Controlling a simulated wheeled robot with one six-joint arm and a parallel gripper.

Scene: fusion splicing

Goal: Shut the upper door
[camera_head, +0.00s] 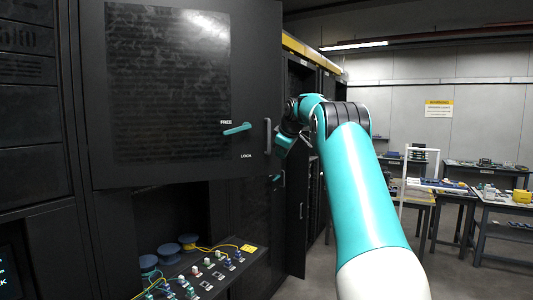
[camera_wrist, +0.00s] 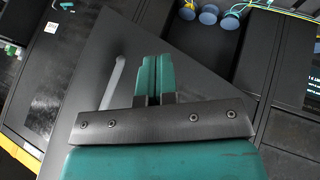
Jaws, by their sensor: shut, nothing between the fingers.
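The upper door (camera_head: 165,165) is a large dark panel with a mesh window, on the left in the head view. It appears to stand out from the cabinet, but how far is hard to tell. Its teal lever (camera_head: 237,128) sits between the FREE and LOCK marks, near FREE. A grey upright bar handle (camera_head: 267,138) is near its right edge. My gripper (camera_head: 280,152) is beside that edge, partly hidden by my wrist. In the wrist view my gripper (camera_wrist: 152,70) is shut and empty before a dark panel, with a grey bar handle (camera_wrist: 113,82) left of the fingers. Contact cannot be told.
Below the door, an open bay holds blue spools (camera_head: 188,242) and a tray (camera_head: 236,272) of small connectors and yellow cable. More dark cabinets (camera_head: 302,185) stand behind my arm. Workbenches (camera_head: 495,200) with equipment stand at the right; floor shows between.

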